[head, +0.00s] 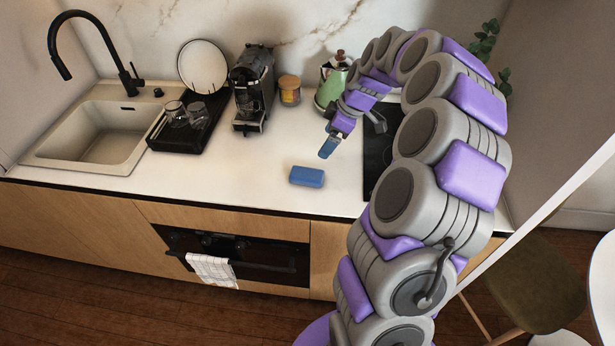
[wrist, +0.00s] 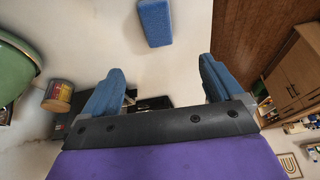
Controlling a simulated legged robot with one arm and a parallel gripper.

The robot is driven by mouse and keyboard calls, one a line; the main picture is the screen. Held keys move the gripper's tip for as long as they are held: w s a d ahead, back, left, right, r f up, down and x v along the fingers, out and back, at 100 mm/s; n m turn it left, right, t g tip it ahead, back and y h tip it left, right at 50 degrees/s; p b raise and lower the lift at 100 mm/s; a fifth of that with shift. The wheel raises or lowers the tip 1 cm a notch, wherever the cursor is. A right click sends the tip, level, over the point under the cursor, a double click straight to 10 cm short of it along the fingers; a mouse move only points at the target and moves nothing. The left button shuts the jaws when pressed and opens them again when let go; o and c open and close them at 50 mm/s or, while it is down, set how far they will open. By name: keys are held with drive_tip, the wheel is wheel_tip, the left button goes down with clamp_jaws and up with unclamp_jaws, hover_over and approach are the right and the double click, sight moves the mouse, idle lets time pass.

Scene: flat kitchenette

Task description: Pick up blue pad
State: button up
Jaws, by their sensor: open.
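The blue pad (head: 307,176) is a small rounded block lying flat on the white counter, near its front edge. It also shows in the wrist view (wrist: 155,23) at the top, beyond and between my two fingertips. My gripper (head: 328,147) is above the counter, behind and to the right of the pad in the head view. In the wrist view my gripper (wrist: 160,82) has its two blue fingers spread wide with nothing between them. The pad is apart from both fingers and fully in view.
A black cooktop (head: 376,150) lies right of the pad. Behind stand a green kettle (head: 331,84), a lidded jar (head: 289,91), a coffee machine (head: 251,90) and a black tray (head: 160,134) with glasses. The sink (head: 95,135) is at left. The counter around the pad is clear.

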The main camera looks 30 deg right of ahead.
drive_tip(key=b, duration=0.2)
hover_over(307, 173)
drive_tip(key=s+d, duration=0.1)
drive_tip(key=f, duration=1.1)
drive_tip(key=shift+s, duration=0.2)
drive_tip(key=shift+d+b+x, duration=0.15)
drive_tip(key=shift+b+x, duration=0.3)
drive_tip(key=shift+x, duration=0.9)
drive_tip(key=shift+d+b+x, duration=0.15)
drive_tip(key=shift+b+x, duration=0.3)
drive_tip(key=shift+x, duration=0.9)
drive_tip(key=shift+w+f, duration=0.1)
drive_tip(key=shift+f, duration=0.1)
drive_tip(key=c, duration=1)
